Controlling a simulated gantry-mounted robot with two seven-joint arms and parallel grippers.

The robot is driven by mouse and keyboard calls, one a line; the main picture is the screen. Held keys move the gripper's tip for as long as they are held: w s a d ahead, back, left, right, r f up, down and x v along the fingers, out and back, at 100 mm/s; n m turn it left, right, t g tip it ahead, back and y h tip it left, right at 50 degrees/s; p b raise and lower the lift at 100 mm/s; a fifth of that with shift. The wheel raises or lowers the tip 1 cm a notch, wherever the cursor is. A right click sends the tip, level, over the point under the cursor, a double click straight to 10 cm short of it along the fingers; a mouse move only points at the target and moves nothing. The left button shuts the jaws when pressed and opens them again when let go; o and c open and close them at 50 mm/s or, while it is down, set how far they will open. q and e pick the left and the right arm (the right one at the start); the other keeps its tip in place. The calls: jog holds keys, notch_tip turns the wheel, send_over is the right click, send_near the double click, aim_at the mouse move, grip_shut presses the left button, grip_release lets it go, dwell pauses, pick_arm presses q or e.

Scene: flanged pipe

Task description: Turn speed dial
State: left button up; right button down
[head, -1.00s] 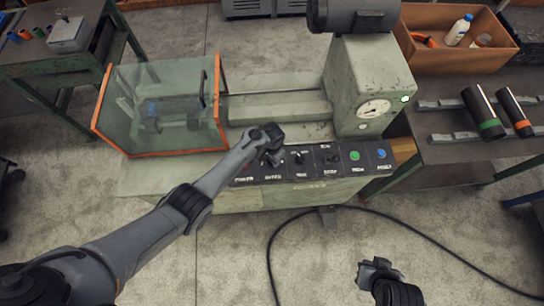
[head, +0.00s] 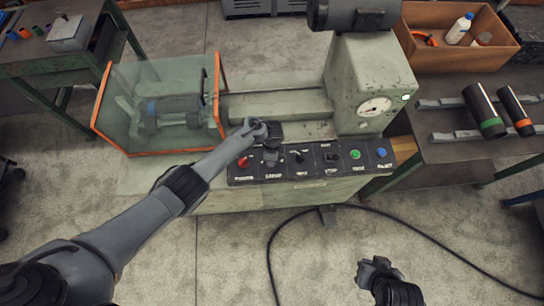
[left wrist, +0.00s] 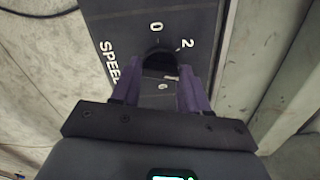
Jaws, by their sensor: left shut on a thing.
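The speed dial (left wrist: 160,62) is a black knob on the dark control panel, beside the white label SPEED and the marks 0 and 2. My left gripper (left wrist: 160,92) has its two purple fingers closed around the dial in the left wrist view. In the head view my left gripper (head: 269,152) is over the panel's left part and hides most of the dial. The control panel (head: 310,172) runs along the machine's front. My right gripper (head: 376,268) hangs at the bottom right, away from the machine; its fingers are too small to judge.
A red knob (head: 243,162) sits left of the dial. Black switches, a green button (head: 355,155) and a blue button (head: 381,153) sit to the right. A clear orange-edged guard (head: 124,100) stands behind my left forearm. A black cable (head: 440,236) lies on the floor.

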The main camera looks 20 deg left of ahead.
pick_arm(q)
jog(key=shift+m, duration=1.2)
jog(key=shift+b, duration=0.3)
jog(key=o, duration=1.1)
jog(key=shift+c, duration=0.2)
jog(key=shift+r, duration=0.4)
notch_tip(320, 180, up, 10)
jog(key=p, duration=0.4)
